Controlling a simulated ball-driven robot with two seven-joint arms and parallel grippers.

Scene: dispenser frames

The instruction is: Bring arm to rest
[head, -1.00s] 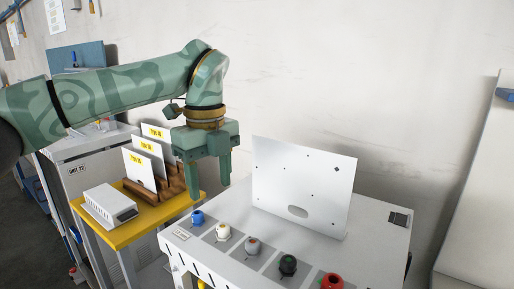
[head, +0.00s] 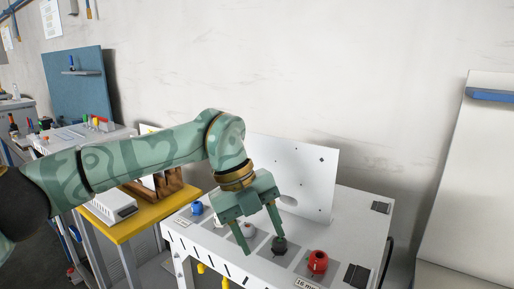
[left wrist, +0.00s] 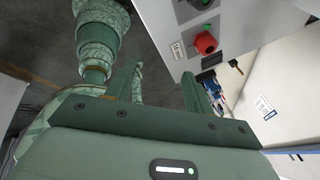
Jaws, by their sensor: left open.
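My left gripper (head: 263,243) is open and empty. It hangs above the front of a white table (head: 355,225), fingers pointing down, with one fingertip close to a dark green knob (head: 280,245) in the picture; I cannot tell whether they touch. The left wrist view shows the two fingers (left wrist: 158,78) spread with nothing between them. A red knob (head: 318,262) stands right of the gripper and also shows in the left wrist view (left wrist: 206,43). A pale knob (head: 248,230) shows between the fingers. My right gripper is not in view.
A blue knob (head: 197,208) sits left on the white table. An upright white panel (head: 315,180) stands behind the gripper. A yellow stand (head: 135,222) at left holds a white box (head: 113,207) and a wooden rack (head: 163,184), partly behind my arm. The table's right side is mostly clear.

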